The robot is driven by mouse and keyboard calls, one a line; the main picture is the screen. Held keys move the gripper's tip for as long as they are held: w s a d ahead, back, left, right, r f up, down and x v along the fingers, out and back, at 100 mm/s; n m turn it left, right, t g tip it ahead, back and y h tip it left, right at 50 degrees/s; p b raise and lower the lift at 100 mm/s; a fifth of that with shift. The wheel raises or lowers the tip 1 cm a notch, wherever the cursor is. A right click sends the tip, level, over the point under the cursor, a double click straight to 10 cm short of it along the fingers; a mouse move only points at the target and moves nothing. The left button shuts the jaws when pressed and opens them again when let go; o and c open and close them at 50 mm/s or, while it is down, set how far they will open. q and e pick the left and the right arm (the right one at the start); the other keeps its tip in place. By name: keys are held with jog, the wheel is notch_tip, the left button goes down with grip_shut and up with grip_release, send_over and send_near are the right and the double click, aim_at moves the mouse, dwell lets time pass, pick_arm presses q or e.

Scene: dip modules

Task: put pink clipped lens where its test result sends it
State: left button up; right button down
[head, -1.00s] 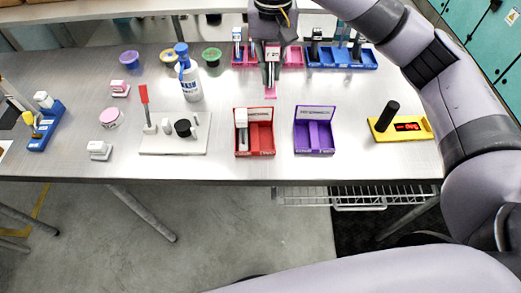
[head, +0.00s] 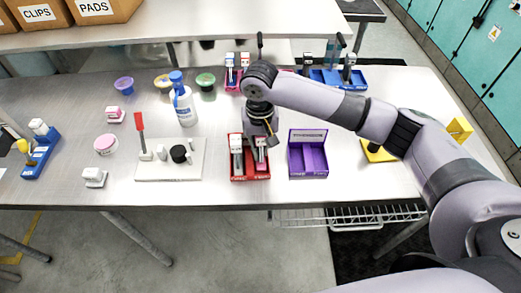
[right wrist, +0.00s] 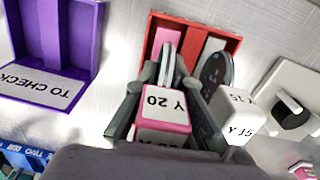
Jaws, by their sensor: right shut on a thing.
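My right gripper (right wrist: 150,100) is shut on the pink clipped lens (right wrist: 163,110), a pink-and-white block marked "Y 20". In the head view the gripper (head: 261,138) is over the right compartment of the red box (head: 250,178), with the lens (head: 261,150) low in or just above it; contact with the floor is hidden. A white clipped lens (head: 237,157) stands in the left compartment; it also shows in the right wrist view (right wrist: 232,115). The purple box (head: 308,167), labelled "TO CHECK" in the wrist view, looks empty. My left gripper is out of view.
The yellow device (head: 375,154) is partly hidden behind my right arm. A white board (head: 180,172) with upright parts lies left of the red box. Blue trays (head: 338,80) stand at the back.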

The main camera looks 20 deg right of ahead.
jog(key=shift+f, duration=0.65)
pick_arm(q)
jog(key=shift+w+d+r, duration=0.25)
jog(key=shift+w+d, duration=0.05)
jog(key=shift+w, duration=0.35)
pick_arm(e)
jog(key=shift+f, duration=0.3)
jog(key=shift+f, duration=0.1)
jog(key=c, duration=1.7)
grip_release()
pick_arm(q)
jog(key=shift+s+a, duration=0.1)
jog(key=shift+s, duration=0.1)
pick_arm(e)
jog(key=shift+r, duration=0.4)
notch_tip(320, 180, up, 11)
jog(key=shift+r+b, duration=0.2)
jog(key=shift+b, duration=0.95)
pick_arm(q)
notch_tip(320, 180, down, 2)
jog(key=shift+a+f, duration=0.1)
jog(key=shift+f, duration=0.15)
